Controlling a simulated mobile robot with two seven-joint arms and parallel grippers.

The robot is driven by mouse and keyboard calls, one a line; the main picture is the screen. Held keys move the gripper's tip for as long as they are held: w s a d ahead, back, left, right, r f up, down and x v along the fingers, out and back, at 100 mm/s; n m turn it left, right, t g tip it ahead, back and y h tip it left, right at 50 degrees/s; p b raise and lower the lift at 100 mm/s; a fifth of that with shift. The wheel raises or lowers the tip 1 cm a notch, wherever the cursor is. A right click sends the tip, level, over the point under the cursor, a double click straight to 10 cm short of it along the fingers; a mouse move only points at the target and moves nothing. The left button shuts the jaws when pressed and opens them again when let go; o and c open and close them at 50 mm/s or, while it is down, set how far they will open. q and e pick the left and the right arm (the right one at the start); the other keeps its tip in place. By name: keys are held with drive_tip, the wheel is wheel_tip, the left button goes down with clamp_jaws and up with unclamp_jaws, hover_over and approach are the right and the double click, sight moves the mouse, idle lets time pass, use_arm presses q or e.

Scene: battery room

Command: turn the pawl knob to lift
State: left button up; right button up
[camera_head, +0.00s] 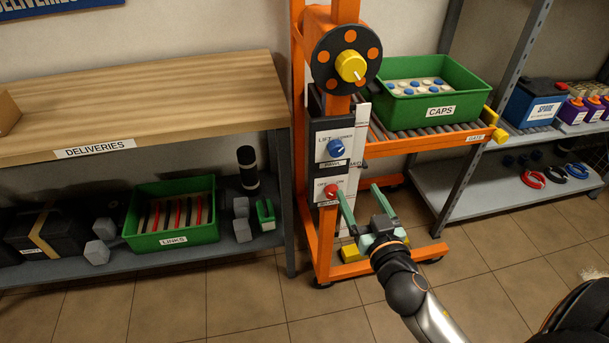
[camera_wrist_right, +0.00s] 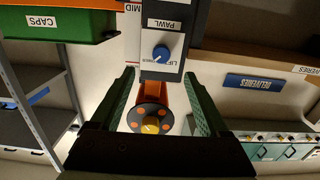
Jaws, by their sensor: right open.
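The blue pawl knob (camera_head: 336,148) sits on a white panel (camera_head: 347,134) marked LIFT, with a PAWL label below it, on the orange lift post. The knob also shows in the right wrist view (camera_wrist_right: 161,53), just beyond and between the fingers. My right gripper (camera_head: 357,190) is open, with its green fingers pointing up at the post, below and to the right of the knob. In the wrist view the gripper (camera_wrist_right: 159,73) has nothing between its fingers and appears apart from the knob. Which way the knob points is too small to tell. My left gripper is not in view.
A red brake knob (camera_head: 330,190) sits below the pawl panel, close to my left-hand fingertip. A disc with a yellow knob (camera_head: 350,66) is above. A green CAPS bin (camera_head: 436,110) stands on the roller shelf at right. The wooden DELIVERIES table (camera_head: 140,100) is at left.

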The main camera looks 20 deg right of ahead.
sight(338, 151)
drive_tip(key=shift+t, duration=0.3)
drive_tip(key=x, duration=1.3)
drive_tip(key=shift+w+a+r+p, duration=0.1)
drive_tip(key=shift+a+r+p, duration=0.1)
drive_tip(key=shift+r+p, duration=0.2)
clamp_jaws()
